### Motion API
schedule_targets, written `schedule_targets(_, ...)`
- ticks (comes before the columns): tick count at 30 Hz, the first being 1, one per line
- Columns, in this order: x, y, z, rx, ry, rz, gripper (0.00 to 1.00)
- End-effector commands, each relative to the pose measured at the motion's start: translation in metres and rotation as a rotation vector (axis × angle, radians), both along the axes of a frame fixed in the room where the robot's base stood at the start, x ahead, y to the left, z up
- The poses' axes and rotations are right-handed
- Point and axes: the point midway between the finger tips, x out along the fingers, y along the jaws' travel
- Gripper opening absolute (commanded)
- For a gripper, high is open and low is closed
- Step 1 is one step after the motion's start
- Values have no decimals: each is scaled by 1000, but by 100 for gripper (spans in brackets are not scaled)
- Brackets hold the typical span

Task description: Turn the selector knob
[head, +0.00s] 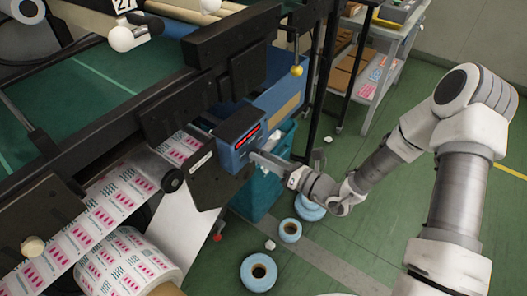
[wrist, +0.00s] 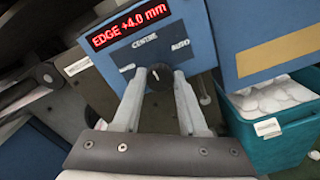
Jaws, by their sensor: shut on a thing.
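The selector knob (wrist: 158,76) is a small black knob with a light pointer mark, on the blue control box (head: 238,135). In the wrist view its pointer looks roughly upward, toward the word CENTRE. A label to its right reads AUTO; the label to its left is too blurred to read. The box's red display (wrist: 130,24) reads "EDGE +4.0 mm". My gripper (wrist: 158,82) is shut on the knob, with one grey finger on each side of it. In the head view my gripper (head: 256,156) reaches the box from the right and hides the knob.
A teal bin (wrist: 282,128) of white scraps stands below and right of the box. Blue-rimmed rolls (head: 259,272) lie on the green floor. The printed label web (head: 118,198) and dark machine frame lie left. A grey cart (head: 385,40) stands behind.

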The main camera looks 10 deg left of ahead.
Motion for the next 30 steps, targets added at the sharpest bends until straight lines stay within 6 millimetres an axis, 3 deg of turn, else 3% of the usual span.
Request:
schedule_targets(21,1,2,1,34,75,2,0)
schedule_targets(22,0,2,1,34,75,2,45)
schedule_targets(26,0,1,1,34,75,2,69)
schedule_targets(30,0,1,0,33,75,1,72)
